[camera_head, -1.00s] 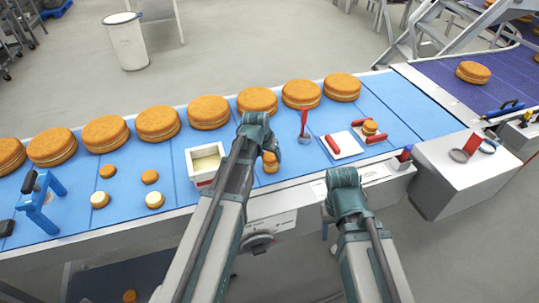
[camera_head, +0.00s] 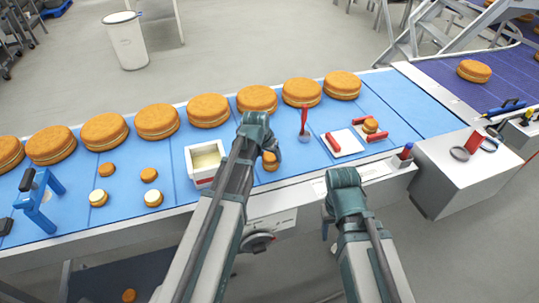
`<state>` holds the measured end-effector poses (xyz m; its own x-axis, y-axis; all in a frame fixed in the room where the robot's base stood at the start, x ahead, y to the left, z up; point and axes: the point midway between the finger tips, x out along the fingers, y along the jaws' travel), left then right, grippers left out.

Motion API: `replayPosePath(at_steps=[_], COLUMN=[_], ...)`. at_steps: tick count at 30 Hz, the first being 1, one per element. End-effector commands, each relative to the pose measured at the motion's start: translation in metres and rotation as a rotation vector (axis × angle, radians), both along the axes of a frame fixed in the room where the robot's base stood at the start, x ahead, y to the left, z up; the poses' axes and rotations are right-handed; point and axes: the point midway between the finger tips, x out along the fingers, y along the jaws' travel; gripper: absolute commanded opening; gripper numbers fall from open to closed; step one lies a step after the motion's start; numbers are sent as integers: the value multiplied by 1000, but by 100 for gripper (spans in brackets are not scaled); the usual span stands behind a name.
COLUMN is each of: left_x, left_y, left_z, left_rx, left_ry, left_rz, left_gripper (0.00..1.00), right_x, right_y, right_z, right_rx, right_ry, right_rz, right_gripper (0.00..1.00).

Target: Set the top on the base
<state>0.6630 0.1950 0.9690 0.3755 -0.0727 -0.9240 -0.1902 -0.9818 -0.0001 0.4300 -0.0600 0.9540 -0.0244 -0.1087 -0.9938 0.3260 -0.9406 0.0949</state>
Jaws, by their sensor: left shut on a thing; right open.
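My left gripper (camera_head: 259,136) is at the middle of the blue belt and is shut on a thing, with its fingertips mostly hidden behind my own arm. A small orange round (camera_head: 270,160) shows just beside it, partly hidden; I cannot tell where the held top ends and the base begins, or whether they touch. Two loose orange tops (camera_head: 149,175) (camera_head: 106,170) and two cream-covered bases (camera_head: 153,198) (camera_head: 98,198) lie to the left on the belt. My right gripper (camera_head: 327,222) hangs in front of the belt, open and away from the rounds.
A white box of cream (camera_head: 206,162) stands left of my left gripper. A red-handled tool (camera_head: 304,128) stands to its right. Further right is a white board (camera_head: 345,145) with red bars and a small filled round (camera_head: 370,126). Large rounds (camera_head: 157,121) line the back. A blue stand (camera_head: 38,205) is far left.

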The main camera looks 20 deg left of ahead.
Motion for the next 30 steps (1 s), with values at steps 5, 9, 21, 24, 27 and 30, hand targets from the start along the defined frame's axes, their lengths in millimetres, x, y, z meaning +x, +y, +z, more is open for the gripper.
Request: replayPosePath(at_steps=[5, 9, 21, 24, 27, 30], left_x=[0, 0, 0, 0, 0, 0], left_y=[0, 0, 0, 0, 0, 0], left_z=[-3, -4, -5, -5, -5, -4], left_rx=[0, 0, 0, 0, 0, 0], left_ry=[0, 0, 0, 0, 0, 0], left_rz=[0, 0, 0, 0, 0, 0], left_gripper=[51, 51, 100, 100, 100, 100], right_x=[0, 0, 0, 0, 0, 0], right_y=[0, 0, 0, 0, 0, 0], right_z=[-3, -4, -5, -5, -5, -4], right_rx=[0, 0, 0, 0, 0, 0], right_ry=[0, 0, 0, 0, 0, 0], right_rz=[0, 0, 0, 0, 0, 0], right_gripper=[55, 55, 55, 55, 55, 55])
